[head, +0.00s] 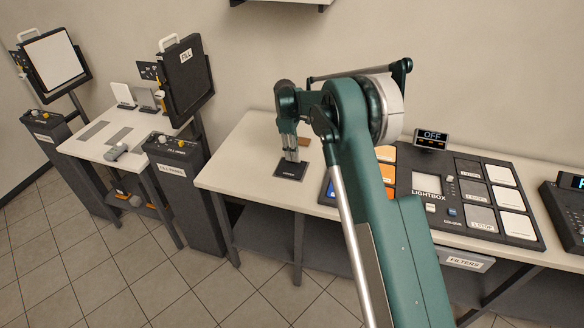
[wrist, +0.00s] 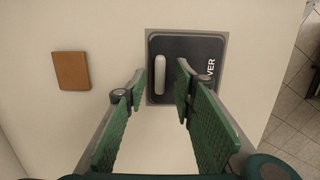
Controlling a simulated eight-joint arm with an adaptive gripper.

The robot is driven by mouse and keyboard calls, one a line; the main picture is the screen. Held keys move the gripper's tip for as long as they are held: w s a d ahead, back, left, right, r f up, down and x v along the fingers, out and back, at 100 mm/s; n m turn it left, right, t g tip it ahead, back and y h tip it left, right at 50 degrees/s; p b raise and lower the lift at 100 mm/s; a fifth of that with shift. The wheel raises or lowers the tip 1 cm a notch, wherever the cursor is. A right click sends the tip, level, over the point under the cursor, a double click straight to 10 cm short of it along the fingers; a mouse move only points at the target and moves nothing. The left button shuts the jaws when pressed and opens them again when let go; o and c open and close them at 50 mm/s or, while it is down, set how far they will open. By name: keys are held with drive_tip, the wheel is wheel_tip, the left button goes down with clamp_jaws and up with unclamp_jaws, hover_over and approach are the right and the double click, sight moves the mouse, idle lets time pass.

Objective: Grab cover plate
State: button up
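The cover plate (wrist: 211,48) is a dark, rounded square with a pale upright bar handle (wrist: 160,76) on it. The visible letters "VER" run along its edge, and a grey border surrounds it. It also shows flat on the white table in the head view (head: 290,170). My gripper (wrist: 161,82) is open above the plate in the wrist view. Its green fingers stand one on each side of the handle, apart from it, and nothing is held. In the head view my gripper (head: 290,152) points down over the plate; the handle is hidden there.
A brown square (wrist: 71,71) lies on the table beside the plate. To the right in the head view are a lightbox panel (head: 427,184) with several coloured and white tiles and an "OFF" display (head: 431,137). A separate table (head: 92,147) with fill stands is at left.

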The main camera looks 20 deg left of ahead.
drive_tip(key=shift+d+f, duration=0.1)
drive_tip(key=shift+f, duration=0.7)
clamp_jaws()
